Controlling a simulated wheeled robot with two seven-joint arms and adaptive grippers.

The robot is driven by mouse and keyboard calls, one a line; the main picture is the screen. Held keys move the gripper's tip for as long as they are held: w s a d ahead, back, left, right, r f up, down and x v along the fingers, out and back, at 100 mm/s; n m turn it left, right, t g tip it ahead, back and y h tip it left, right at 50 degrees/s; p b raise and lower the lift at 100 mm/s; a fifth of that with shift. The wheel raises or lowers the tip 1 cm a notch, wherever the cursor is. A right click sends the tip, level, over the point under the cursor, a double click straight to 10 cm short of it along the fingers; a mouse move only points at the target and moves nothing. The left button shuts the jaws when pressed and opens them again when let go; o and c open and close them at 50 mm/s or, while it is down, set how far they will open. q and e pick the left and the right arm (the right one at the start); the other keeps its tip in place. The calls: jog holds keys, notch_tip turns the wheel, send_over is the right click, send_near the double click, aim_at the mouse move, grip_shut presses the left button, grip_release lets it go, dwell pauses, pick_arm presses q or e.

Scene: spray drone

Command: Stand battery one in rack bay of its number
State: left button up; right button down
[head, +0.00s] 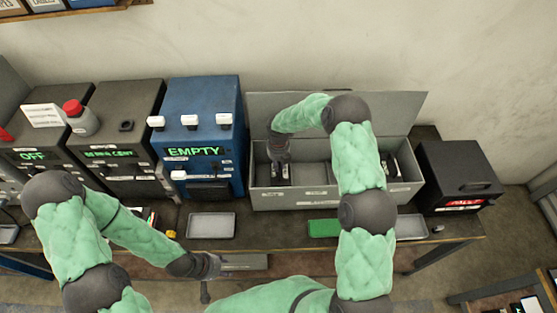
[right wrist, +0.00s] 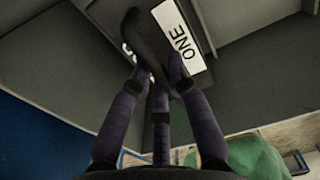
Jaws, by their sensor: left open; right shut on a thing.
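Battery one, a dark block with a white label reading ONE, is in the right wrist view (right wrist: 183,38). My right gripper (right wrist: 160,72) is shut on its dark handle. In the head view, my right gripper (head: 279,158) reaches down into the left end of the grey rack box (head: 335,202), and the arm hides much of the battery and of the bays. I cannot tell whether the battery touches the rack floor. Small bay markings on the rack's front are too blurred to read. My left gripper (head: 207,281) is open and empty near the bench's front edge.
A blue machine (head: 203,135) reading EMPTY stands left of the rack, with dark machines beyond. A black box (head: 460,175) stands at the right. A grey tray (head: 212,226) and a green pad (head: 323,228) lie in front.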

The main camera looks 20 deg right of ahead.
jog(key=shift+w, duration=0.2)
jog(key=shift+f, duration=0.15)
jog(key=c, duration=1.2)
grip_release()
jog(key=shift+s+f, duration=0.15)
jog(key=shift+s, duration=0.1)
notch_tip(320, 180, up, 12)
jog(key=shift+r+b, duration=0.1)
jog(key=shift+b, duration=0.2)
